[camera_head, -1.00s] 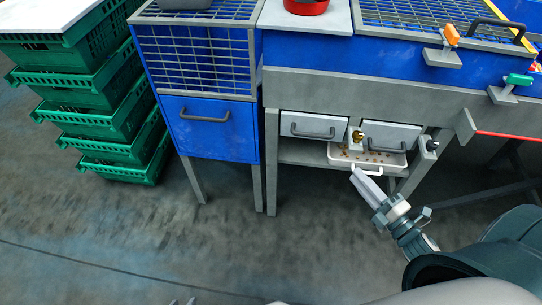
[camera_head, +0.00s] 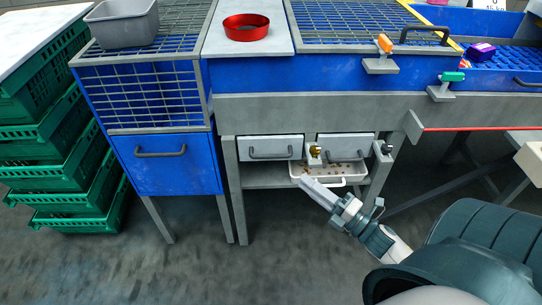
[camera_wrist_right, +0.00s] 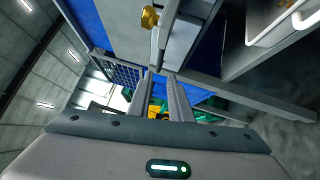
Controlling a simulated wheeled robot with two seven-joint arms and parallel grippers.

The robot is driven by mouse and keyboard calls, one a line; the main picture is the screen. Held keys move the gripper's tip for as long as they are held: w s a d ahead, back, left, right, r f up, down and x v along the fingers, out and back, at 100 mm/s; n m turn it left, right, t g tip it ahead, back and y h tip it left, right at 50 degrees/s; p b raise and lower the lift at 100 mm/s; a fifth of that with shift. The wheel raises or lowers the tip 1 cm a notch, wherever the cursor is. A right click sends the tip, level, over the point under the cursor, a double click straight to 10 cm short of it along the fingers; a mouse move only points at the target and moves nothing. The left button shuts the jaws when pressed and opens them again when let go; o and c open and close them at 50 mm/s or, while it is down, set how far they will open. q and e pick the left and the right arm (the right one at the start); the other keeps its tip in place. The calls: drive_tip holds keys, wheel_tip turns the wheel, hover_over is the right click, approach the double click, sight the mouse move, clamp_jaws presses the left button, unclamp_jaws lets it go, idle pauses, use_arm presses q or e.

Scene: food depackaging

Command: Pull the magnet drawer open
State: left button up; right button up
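Two light grey drawers with dark bar handles sit in the grey frame under the blue machine: a left one (camera_head: 270,142) and a right one (camera_head: 340,142). Both look shut. I cannot tell by sight which is the magnet drawer. A brass knob (camera_head: 314,151) sits between them and also shows in the right wrist view (camera_wrist_right: 150,17). My right gripper (camera_head: 305,184) is below the drawers, just in front of the white tray. In the right wrist view its two fingers (camera_wrist_right: 161,76) stand apart with nothing seen between them. My left gripper is out of view.
The white tray (camera_head: 352,180) with small brown bits and a front handle hangs below the drawers. A blue cabinet (camera_head: 165,172) stands left, with green crates (camera_head: 75,197) beyond. A grey leg (camera_head: 236,190) borders the drawers. The floor in front is clear.

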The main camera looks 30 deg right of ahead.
sight(271, 155)
drive_tip(key=x, duration=1.4)
drive_tip(key=shift+w, duration=0.3)
drive_tip(key=shift+c, duration=0.5)
drive_tip(key=shift+a, duration=0.1)
clamp_jaws()
